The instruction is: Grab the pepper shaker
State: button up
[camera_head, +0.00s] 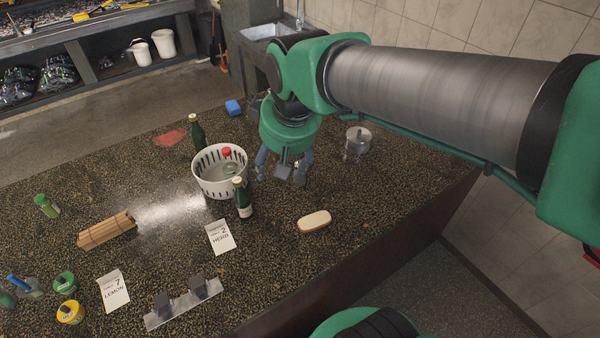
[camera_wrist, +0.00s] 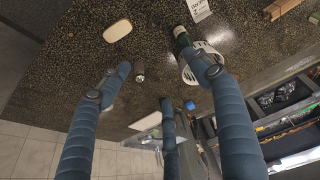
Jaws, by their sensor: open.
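A small dark shaker with a paler end, apparently the pepper shaker (camera_wrist: 139,73), stands on the speckled counter in the wrist view, between the fingers' lines of sight and nearer the left finger. My gripper (camera_wrist: 158,78) has its blue fingers spread wide, with nothing between them. In the head view my gripper (camera_head: 281,174) points down over the counter, right of the white basket. The shaker is mostly hidden there behind the fingers. I cannot tell the exact height of the fingertips above the counter.
A white basket (camera_head: 211,184) with bottles stands left of my gripper, and a dark green bottle (camera_head: 242,199) stands in front of it. A pale oval block (camera_head: 314,221) lies nearer. A metal pot (camera_head: 357,142) stands to the right. Bare counter lies between them.

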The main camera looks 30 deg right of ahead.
jog(key=w+d+f+g+p, duration=0.1)
jog(key=w+d+f, duration=0.1)
jog(key=w+d, duration=0.35)
jog(key=n+g+p, duration=0.3)
send_over(300, 161)
jog(key=f, duration=1.9)
jog(key=shift+s+a, duration=0.2)
jog(key=shift+a, duration=0.05)
jog(key=shift+w+d+f, duration=0.1)
jog(key=shift+d+f, duration=0.1)
jog(key=shift+f, duration=0.2)
jog(key=shift+f, duration=0.15)
jog(key=shift+f, duration=4.15)
jog(key=shift+f, duration=0.1)
jog(key=shift+f, duration=2.5)
